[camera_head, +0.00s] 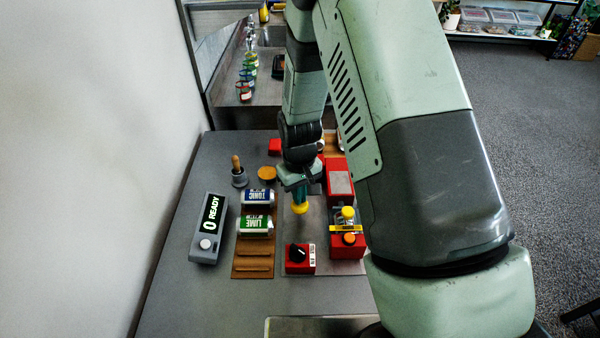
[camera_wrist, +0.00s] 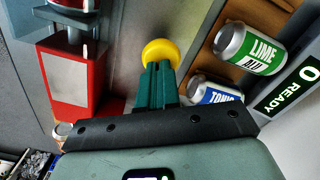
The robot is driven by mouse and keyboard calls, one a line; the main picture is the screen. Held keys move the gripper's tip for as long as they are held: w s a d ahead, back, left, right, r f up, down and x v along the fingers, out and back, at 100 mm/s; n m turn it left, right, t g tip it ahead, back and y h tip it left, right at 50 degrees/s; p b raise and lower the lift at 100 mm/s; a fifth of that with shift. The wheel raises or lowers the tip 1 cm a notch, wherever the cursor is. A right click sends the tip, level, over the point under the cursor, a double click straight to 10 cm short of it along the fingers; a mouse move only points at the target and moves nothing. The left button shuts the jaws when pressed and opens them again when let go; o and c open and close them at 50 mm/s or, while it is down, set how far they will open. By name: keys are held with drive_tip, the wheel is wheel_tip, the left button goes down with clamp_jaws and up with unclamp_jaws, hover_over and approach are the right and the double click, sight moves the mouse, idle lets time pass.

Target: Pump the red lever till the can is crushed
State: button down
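My gripper (camera_head: 299,196) points down over the grey plate. In the wrist view its green fingers (camera_wrist: 157,82) are together, with a yellow ball knob (camera_wrist: 161,52) right at their tips. The knob also shows under the fingers in the head view (camera_head: 300,208). I cannot tell whether the fingers touch it. A red machine with a pale panel (camera_head: 340,183) stands to the right; it also shows in the wrist view (camera_wrist: 72,88). In front of it, a red unit (camera_head: 347,247) has a yellow bar and an orange button. The lever's red arm and any can inside the machine are not clearly visible.
A wooden rack (camera_head: 253,263) to the left holds a TONIC can (camera_head: 258,197) and a LIME can (camera_head: 255,225). A grey display (camera_head: 208,228) reads 0 READY. A red box with a black dial (camera_head: 299,257) stands in front. My arm hides much of the right side.

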drive_tip(key=shift+w, duration=0.1)
drive_tip(key=shift+f, duration=1.15)
drive_tip(key=shift+w+r, duration=0.2)
drive_tip(key=shift+r, duration=1.7)
drive_tip(key=shift+w+r, duration=0.2)
drive_tip(key=shift+r, duration=1.7)
drive_tip(key=shift+f, duration=0.1)
drive_tip(key=shift+s+f, duration=0.2)
drive_tip(key=shift+f, duration=0.45)
drive_tip(key=shift+s+f, duration=0.15)
drive_tip(key=shift+f, duration=0.45)
